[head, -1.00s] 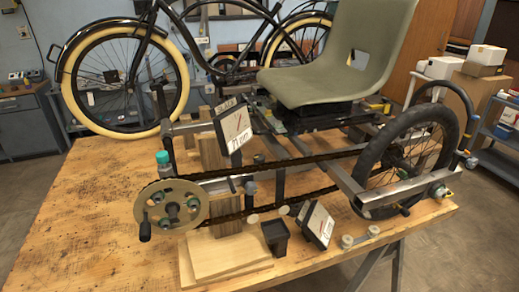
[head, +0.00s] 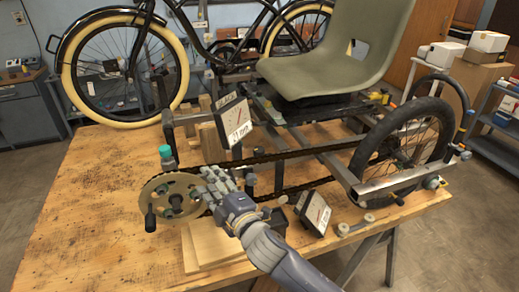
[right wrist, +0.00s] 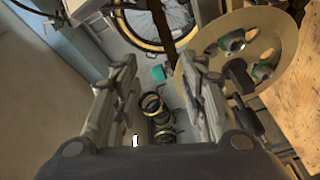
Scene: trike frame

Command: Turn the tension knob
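A small teal patch (right wrist: 157,73) in the right wrist view may be this knob. My right gripper (head: 210,184) is just right of the chainring, over the chain run, apart from the knob. In the right wrist view its two fingers (right wrist: 160,100) are spread with nothing held between them. The chainring (right wrist: 240,55) is beside the right finger there. My left gripper is not in view.
A dial panel (head: 237,122) stands behind the chain; a second dial (head: 313,212) sits lower right. The chain (head: 290,153) runs to the rear wheel (head: 405,140). Wooden blocks (head: 205,250) lie under my arm. The table's left part (head: 85,220) is clear.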

